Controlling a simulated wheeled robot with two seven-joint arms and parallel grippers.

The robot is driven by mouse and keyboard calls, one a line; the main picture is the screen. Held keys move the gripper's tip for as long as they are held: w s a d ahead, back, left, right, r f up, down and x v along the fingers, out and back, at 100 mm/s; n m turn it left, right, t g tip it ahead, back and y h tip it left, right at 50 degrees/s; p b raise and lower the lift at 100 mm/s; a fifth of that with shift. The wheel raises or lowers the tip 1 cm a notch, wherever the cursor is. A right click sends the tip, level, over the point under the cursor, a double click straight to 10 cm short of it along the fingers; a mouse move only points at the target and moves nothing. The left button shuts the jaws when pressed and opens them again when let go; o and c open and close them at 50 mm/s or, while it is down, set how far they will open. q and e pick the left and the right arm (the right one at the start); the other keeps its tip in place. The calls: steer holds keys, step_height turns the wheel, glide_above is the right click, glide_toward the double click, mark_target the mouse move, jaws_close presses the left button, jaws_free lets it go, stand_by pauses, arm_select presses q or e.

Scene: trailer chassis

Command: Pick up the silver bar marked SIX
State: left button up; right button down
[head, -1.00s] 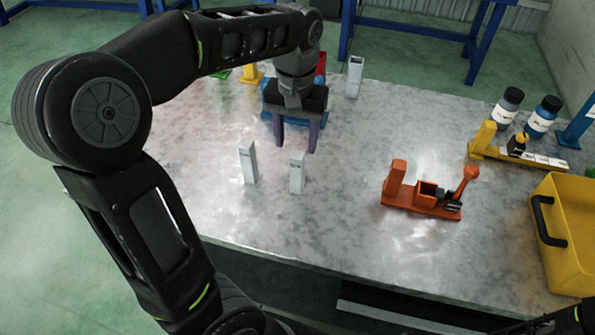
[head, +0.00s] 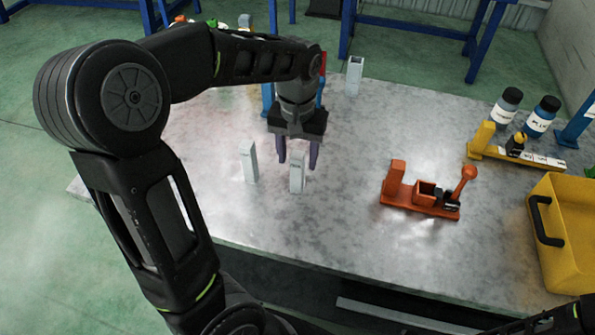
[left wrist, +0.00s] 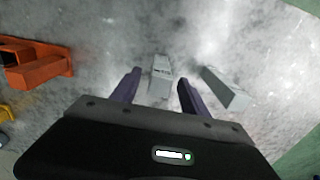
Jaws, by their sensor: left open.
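Two silver bars stand upright near the front left of the metal table: a left one (head: 249,162) and a right one (head: 297,180). Both bear small dark markings that I cannot read, so I cannot tell which is SIX. My left gripper (head: 298,165) points down, open and empty, its fingers on either side of the right bar's upper part in the head view. In the left wrist view, that bar (left wrist: 160,82) shows between and beyond the fingertips (left wrist: 159,79), and the other bar (left wrist: 226,90) is to the right. My right gripper is not shown.
A third silver post (head: 354,76) stands at the back. An orange fixture (head: 420,205) is right of the bars, with a yellow fixture (head: 520,157), bottles (head: 505,107) and a yellow bin (head: 568,235) further right.

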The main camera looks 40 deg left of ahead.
arm_select(q)
steer(key=shift+c, duration=0.3)
jaws_close()
stand_by(0.4)
stand_by(0.8)
